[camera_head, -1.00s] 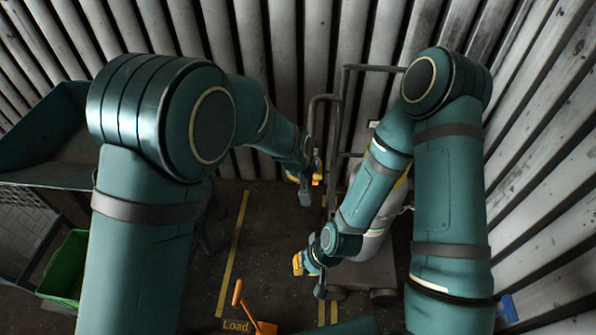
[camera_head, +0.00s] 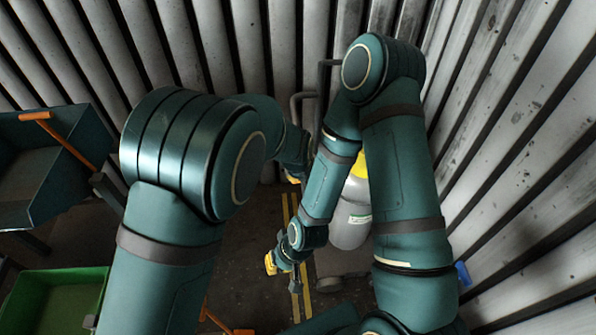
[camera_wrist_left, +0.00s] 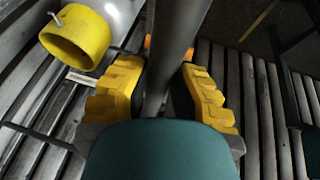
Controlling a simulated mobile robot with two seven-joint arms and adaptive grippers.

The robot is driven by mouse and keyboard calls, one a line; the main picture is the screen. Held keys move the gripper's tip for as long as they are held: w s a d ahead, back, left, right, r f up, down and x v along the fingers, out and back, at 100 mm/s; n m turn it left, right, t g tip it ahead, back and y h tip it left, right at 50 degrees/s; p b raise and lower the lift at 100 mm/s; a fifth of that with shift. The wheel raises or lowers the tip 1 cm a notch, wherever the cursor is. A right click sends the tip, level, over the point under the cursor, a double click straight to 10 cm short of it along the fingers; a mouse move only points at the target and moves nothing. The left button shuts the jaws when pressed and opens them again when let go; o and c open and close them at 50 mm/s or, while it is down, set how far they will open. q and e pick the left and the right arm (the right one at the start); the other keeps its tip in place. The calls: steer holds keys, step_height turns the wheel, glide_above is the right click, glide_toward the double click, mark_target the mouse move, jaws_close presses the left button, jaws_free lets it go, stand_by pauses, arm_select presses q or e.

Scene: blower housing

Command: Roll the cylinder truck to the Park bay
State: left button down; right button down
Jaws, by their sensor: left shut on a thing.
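The cylinder truck shows in the head view as a dark tubular frame (camera_head: 297,103) with a grey cylinder (camera_head: 349,229) that has a yellow upper part. My arms hide much of it. My left gripper (camera_head: 293,174) is at the frame's left side. In the left wrist view its yellow fingers (camera_wrist_left: 162,95) are shut on a grey frame bar (camera_wrist_left: 178,35), with a yellow ring (camera_wrist_left: 75,38) to the left. My right gripper (camera_head: 271,263) is low, left of the cylinder's base; its jaws are too small to read. No Park marking is visible.
A teal bin (camera_head: 45,180) with an orange handle stands at left, above a green tray (camera_head: 55,300). Yellow floor lines (camera_head: 290,215) run left of the cylinder. Corrugated walls (camera_head: 520,150) close in behind and at right. An orange-handled item (camera_head: 240,331) is at the bottom edge.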

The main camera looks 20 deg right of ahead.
arm_select(q)
steer(key=shift+d+r, duration=0.1)
steer(key=shift+d, duration=0.1)
steer(key=c, duration=1)
jaws_free()
steer(key=shift+c, duration=0.2)
steer(key=o, duration=0.3)
steer(key=shift+s+d, duration=0.1)
arm_select(e)
steer(key=shift+d, duration=0.1)
arm_select(q)
steer(key=shift+a, duration=0.2)
